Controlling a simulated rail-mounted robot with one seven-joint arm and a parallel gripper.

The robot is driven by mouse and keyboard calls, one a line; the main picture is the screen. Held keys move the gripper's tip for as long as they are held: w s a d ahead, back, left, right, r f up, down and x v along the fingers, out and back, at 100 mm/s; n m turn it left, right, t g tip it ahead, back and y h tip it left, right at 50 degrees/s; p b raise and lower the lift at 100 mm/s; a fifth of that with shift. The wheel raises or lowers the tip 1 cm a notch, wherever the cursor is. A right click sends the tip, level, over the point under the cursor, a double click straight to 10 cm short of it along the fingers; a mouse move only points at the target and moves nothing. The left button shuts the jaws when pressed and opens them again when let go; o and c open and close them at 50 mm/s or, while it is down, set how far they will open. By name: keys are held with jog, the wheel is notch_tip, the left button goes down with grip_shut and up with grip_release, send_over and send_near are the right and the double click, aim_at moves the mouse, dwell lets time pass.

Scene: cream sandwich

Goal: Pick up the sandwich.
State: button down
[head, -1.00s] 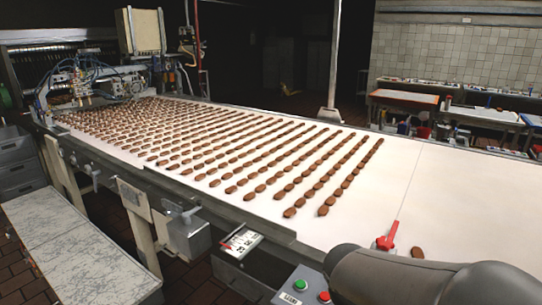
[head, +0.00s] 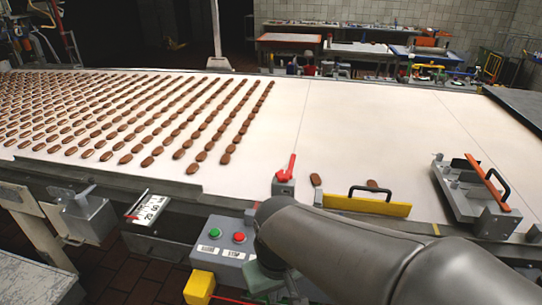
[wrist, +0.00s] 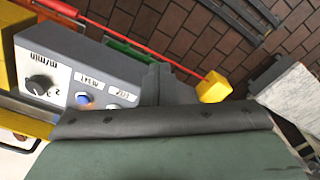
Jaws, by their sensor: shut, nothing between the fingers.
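Small brown oblong pieces, which look like the sandwiches, lie in rows on the white belt in the head view. One loose brown piece (head: 316,180) lies apart near the belt's front edge, right of the red lever. Another brown piece (head: 372,184) shows partly behind a yellow bar with a black handle. I cannot tell which is the task's sandwich. My gripper (wrist: 162,84) shows in the wrist view, shut and empty, over the grey control box and dark floor. In the head view my arm reaches down in front of the belt, and the fingertips are not clear. The wrist view shows no sandwich.
The yellow bar (head: 368,206) and a metal fixture with an orange bar (head: 470,190) stand on the belt's front right. A red lever (head: 287,170) rises at the front edge. A control box (head: 222,240) with green and red buttons sits below. The belt's right middle is bare.

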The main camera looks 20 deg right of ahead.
jog(key=c, duration=0.9)
grip_release()
jog(key=shift+c, duration=0.2)
jog(key=w+d+r+m+t, duration=0.1)
jog(key=w+d+r+m, duration=0.15)
jog(key=w+m, duration=0.35)
jog(key=w+d+r+m, duration=0.1)
jog(key=w+d+m, duration=0.2)
jog(key=w+m, duration=0.35)
jog(key=m+t+h, duration=0.1)
jog(key=m+t, duration=0.1)
jog(key=m, duration=2.5)
send_over(317, 180)
jog(key=s, duration=0.2)
jog(key=f, duration=0.9)
jog(key=shift+s+a+f, duration=0.2)
jog(key=shift+a+f, duration=0.1)
jog(key=shift+f, duration=0.05)
jog(key=shift+t, duration=0.3)
jog(key=shift+s+p+x, duration=0.2)
jog(key=shift+p+x, duration=0.95)
jog(key=shift+x, duration=1.7)
